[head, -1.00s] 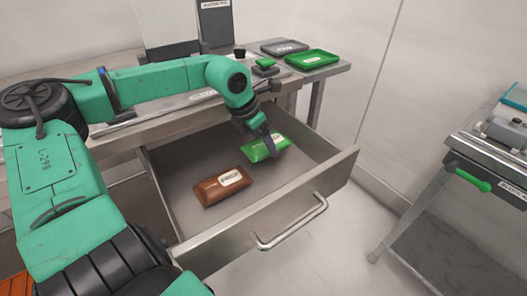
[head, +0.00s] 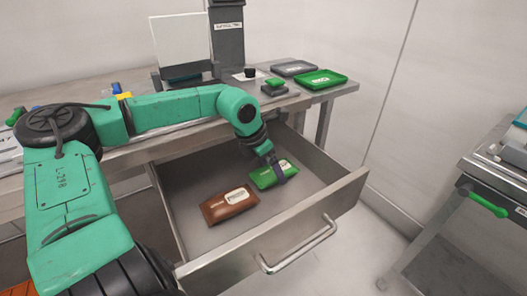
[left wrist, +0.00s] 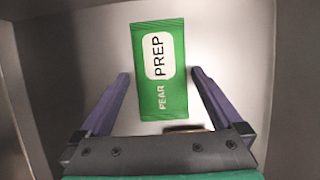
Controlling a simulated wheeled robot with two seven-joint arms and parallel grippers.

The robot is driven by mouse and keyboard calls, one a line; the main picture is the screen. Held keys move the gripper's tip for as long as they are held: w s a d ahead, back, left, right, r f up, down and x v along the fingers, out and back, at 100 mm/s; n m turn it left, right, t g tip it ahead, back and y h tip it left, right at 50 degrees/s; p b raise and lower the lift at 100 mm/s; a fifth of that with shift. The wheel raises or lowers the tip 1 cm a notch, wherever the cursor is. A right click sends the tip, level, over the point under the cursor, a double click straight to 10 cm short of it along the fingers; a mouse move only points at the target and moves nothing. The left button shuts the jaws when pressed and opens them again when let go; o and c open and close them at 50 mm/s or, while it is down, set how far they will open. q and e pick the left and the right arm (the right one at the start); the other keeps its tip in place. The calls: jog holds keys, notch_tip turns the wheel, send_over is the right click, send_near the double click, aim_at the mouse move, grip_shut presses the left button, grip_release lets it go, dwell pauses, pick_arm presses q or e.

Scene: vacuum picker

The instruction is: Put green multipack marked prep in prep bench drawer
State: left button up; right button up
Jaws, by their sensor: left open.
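The green multipack (head: 263,178) lies in the open drawer (head: 205,238) towards its back right. In the left wrist view the green multipack (left wrist: 158,98) has a white label reading PREP and the word PEAR. My left gripper (head: 275,168) is down in the drawer at this pack. In the left wrist view its two purple fingers stand apart, one on each side of the pack, with gaps between. A brown multipack (head: 229,206) with a white label lies to the left of the green one. My right gripper is not in view.
The drawer's bar handle (head: 298,246) faces front. On the bench top are a green tray (head: 321,79), a grey tray (head: 294,68) and a small green-topped item (head: 274,85). Another bench with a green handle (head: 488,204) stands at the right.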

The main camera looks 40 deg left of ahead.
pick_arm(q)
jog(key=v, duration=0.3)
jog(key=shift+d, duration=0.1)
jog(key=v, duration=0.8)
jog(key=shift+r, duration=0.25)
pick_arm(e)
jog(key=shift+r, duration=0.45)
